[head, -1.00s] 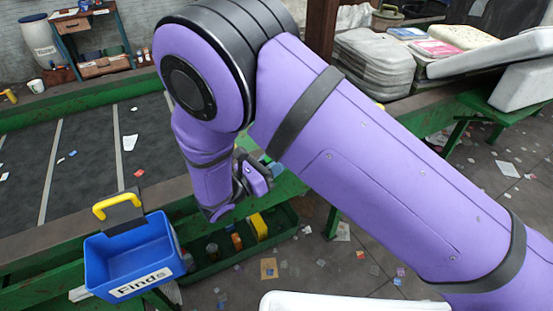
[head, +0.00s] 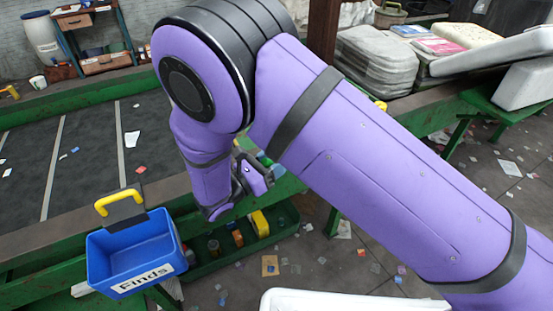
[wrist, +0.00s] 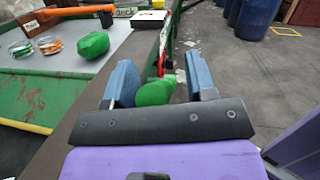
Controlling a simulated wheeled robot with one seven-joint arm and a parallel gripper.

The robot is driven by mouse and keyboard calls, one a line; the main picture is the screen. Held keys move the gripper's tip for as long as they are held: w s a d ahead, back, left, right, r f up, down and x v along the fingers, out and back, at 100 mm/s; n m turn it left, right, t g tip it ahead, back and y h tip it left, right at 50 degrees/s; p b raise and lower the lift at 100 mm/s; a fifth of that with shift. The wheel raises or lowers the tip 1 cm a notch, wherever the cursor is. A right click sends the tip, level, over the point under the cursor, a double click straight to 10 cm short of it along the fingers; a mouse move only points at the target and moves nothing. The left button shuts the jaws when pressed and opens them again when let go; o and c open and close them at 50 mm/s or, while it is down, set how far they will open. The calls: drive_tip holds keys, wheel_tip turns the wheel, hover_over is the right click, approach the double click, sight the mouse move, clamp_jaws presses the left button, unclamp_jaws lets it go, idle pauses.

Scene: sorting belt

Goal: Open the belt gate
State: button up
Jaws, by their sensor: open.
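My gripper (wrist: 160,88) shows in the wrist view with two blue fingers spread apart. A rounded green thing (wrist: 154,93) shows between the fingers, nearer the left one; I cannot tell whether they touch it. A thin red and white upright piece (wrist: 163,50) stands just beyond it, at the edge of the green frame. I cannot tell for sure which part is the belt gate.
A blue "Finds" bin (head: 138,255) with a yellow handle hangs at the belt's near side. A green tray (head: 240,247) with small items sits below. The wrist view shows another green lump (wrist: 90,45), jars (wrist: 50,45) and an orange-handled tool (wrist: 75,11). Blue barrels (wrist: 255,15) stand beyond.

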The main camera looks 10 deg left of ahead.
drive_tip(key=v, duration=0.7)
drive_tip(key=shift+c, duration=0.3)
